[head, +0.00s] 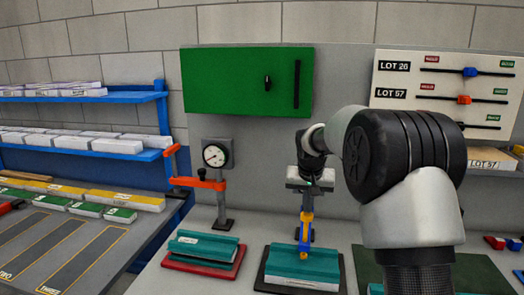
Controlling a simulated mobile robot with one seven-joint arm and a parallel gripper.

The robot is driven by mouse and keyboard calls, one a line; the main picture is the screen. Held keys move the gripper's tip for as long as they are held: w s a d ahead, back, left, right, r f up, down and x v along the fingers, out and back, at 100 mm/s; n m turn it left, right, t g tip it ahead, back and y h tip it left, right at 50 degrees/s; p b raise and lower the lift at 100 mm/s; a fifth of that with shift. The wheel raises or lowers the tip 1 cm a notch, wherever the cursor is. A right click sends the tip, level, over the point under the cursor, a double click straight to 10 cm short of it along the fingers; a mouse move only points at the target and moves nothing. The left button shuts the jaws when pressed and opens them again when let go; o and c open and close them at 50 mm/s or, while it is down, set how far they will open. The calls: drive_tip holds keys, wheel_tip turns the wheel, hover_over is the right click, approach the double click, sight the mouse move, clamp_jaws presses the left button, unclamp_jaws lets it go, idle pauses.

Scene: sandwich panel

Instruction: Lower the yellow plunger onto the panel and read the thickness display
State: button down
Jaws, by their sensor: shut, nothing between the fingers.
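My gripper (307,204) is shut and empty, pointing down above the middle teal panel. A yellow piece, which looks like the plunger (307,217), shows directly below the fingertips, joined to a blue part (303,235). I cannot tell whether the fingers touch it. The teal panel (302,270) lies on a black mat (272,286) under this piece. Whether the plunger meets the panel is unclear. No readable thickness display shows near it; my gripper and the tool may hide it.
A dial gauge (216,154) with an orange-red arm (198,184) stands left. Another teal panel (204,246) lies on a red mat (178,264). A green board (245,84) and a white slider board (402,58) are behind. Blue shelves (128,153) hold white blocks.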

drive_tip(key=shift+f+b, duration=0.65)
drive_tip(key=shift+f, duration=0.45)
drive_tip(key=shift+r+p, duration=2.15)
drive_tip(key=shift+r, duration=0.9)
